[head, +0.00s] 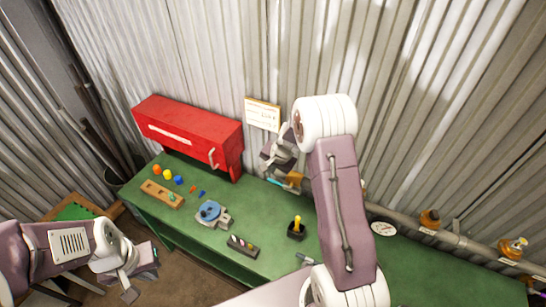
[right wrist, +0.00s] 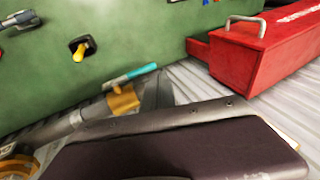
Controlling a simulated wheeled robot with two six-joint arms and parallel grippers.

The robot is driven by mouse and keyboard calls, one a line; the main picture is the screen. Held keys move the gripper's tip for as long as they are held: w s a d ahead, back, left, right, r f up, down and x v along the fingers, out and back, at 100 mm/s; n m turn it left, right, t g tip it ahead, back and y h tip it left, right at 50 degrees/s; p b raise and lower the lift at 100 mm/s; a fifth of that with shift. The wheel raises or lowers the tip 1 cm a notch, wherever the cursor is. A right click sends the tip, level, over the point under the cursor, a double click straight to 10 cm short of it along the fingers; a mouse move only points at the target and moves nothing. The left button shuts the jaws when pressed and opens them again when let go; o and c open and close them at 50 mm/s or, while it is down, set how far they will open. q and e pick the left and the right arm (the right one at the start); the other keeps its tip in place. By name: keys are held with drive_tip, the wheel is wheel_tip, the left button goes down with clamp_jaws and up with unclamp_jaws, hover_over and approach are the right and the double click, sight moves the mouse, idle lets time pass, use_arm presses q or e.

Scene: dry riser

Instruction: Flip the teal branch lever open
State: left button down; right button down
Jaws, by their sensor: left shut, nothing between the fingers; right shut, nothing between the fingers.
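The teal branch lever (right wrist: 130,77) sits on a brass-coloured valve body (right wrist: 123,100) on the grey pipe in the right wrist view. Its handle looks roughly in line with the pipe. In the head view the teal lever (head: 275,182) shows only in part, below my right gripper (head: 277,158), and the brass valve body (head: 294,178) is beside it. My right gripper is shut and empty, close above the lever; contact cannot be told. A dark part of it fills the bottom of the wrist view. My left gripper (head: 139,283) is shut and empty, off the bench's left front.
The green bench (head: 450,270) holds a blue vise (head: 210,212), a yellow-knobbed joystick (head: 297,228) and small coloured balls. A red box (head: 188,132) stands at the back left. The pipe (head: 458,240) runs along the corrugated wall, with a gauge (head: 383,228) and more valves at right.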

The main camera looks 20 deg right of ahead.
wheel_tip(320, 180, up, 7)
drive_tip(key=shift+s+a+f, duration=0.15)
drive_tip(key=shift+s+a, duration=0.25)
drive_tip(key=shift+s, duration=0.05)
